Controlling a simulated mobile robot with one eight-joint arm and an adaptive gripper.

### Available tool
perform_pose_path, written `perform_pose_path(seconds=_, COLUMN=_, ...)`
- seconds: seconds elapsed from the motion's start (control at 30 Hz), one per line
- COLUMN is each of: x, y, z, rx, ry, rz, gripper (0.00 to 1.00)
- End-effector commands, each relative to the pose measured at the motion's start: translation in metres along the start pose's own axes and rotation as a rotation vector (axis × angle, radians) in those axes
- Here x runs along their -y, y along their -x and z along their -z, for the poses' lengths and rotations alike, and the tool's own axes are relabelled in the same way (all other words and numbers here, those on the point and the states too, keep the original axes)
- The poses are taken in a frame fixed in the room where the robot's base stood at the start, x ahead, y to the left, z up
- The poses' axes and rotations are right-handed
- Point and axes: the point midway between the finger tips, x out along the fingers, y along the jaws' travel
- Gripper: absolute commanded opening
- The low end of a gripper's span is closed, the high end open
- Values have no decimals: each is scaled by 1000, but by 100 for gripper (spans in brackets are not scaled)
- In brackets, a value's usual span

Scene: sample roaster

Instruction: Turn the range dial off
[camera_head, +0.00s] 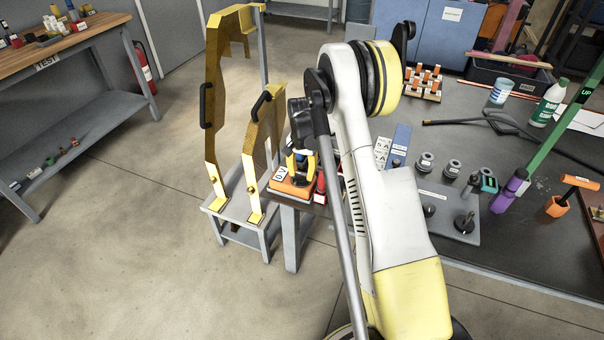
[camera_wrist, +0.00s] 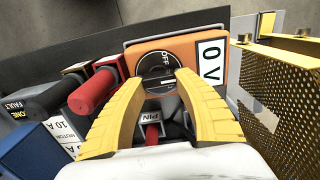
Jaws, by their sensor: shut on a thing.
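An orange meter (camera_wrist: 185,46) lies face up in the wrist view, with a white display (camera_wrist: 210,62) reading "0 V". Its round dark range dial (camera_wrist: 155,64) has "OFF" printed at the far side. The yellow fingers of my gripper (camera_wrist: 159,84) reach over the meter face and close on the dial from both sides. They hide part of the dial, and I cannot tell which mark it points to. In the head view the orange meter (camera_head: 291,188) sits at the table's left end, with my gripper (camera_head: 298,166) down on it.
Yellow perforated guards (camera_wrist: 270,95) rise close on the right; the guards (camera_head: 214,110) also show in the head view. The grey table (camera_head: 450,140) holds several tools.

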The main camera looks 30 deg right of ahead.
Motion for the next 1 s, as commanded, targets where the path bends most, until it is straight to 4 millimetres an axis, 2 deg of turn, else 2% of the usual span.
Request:
perform_pose_path(seconds=0.37, x=1, y=-1, z=0, rx=1, ry=135, rz=-1, gripper=8)
perform_pose_path(seconds=1.0, x=4, y=-1, z=-2, rx=1, ry=713, rz=0, gripper=8)
